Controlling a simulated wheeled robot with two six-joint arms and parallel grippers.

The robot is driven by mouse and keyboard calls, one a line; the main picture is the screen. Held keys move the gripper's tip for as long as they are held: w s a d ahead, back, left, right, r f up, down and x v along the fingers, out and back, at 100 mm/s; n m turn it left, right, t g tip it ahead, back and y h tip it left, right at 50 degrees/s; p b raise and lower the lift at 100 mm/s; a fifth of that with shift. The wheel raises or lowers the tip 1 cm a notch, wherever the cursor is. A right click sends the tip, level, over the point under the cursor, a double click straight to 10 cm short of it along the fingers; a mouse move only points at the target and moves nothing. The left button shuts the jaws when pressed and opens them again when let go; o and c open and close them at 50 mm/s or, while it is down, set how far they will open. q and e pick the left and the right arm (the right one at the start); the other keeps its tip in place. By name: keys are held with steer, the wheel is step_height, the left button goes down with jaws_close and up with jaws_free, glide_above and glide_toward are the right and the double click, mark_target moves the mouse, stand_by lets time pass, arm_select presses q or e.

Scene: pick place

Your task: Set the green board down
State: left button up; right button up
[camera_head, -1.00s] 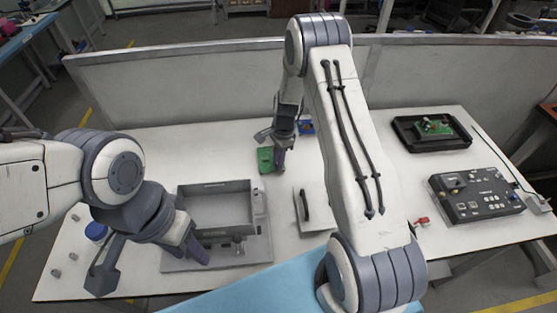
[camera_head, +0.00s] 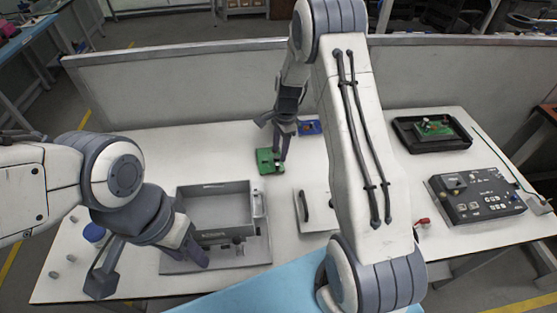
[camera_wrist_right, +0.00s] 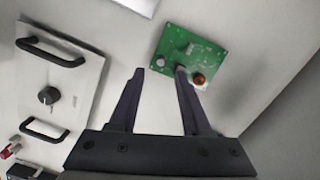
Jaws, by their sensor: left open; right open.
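A green board (camera_head: 268,160) lies on the white table behind the grey open box. It also shows in the right wrist view (camera_wrist_right: 196,50), with small parts on its face. My right gripper (camera_head: 274,140) is above the board, open and empty. My left gripper (camera_head: 150,270) is open and empty over the table's front left, beside the box.
The grey box (camera_head: 183,199) stands in front of the board. A panel with handles (camera_head: 316,195) lies right of it. A blue object (camera_head: 310,128) lies behind. A black tray (camera_head: 403,132) with another green board and a black control box (camera_head: 475,208) are at the right.

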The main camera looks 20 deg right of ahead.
step_height(320, 180, up, 6)
steer(key=s+a+r+n, duration=0.5)
steer(key=s+a, duration=0.1)
steer(key=a, duration=0.2)
steer(key=s+a+r+n, duration=0.4)
steer(key=s+a+n, duration=0.1)
steer(key=a+n, duration=0.15)
steer(key=s+a+r+n, duration=0.1)
steer(key=s+a+n, duration=0.1)
steer(key=s+n, duration=0.4)
steer(key=s+a+r+n, duration=0.2)
steer(key=s+n, duration=0.5)
steer(key=s, duration=0.7)
steer(key=shift+s+a, duration=0.15)
steer(key=shift+a, duration=0.5)
steer(key=shift+a, duration=0.1)
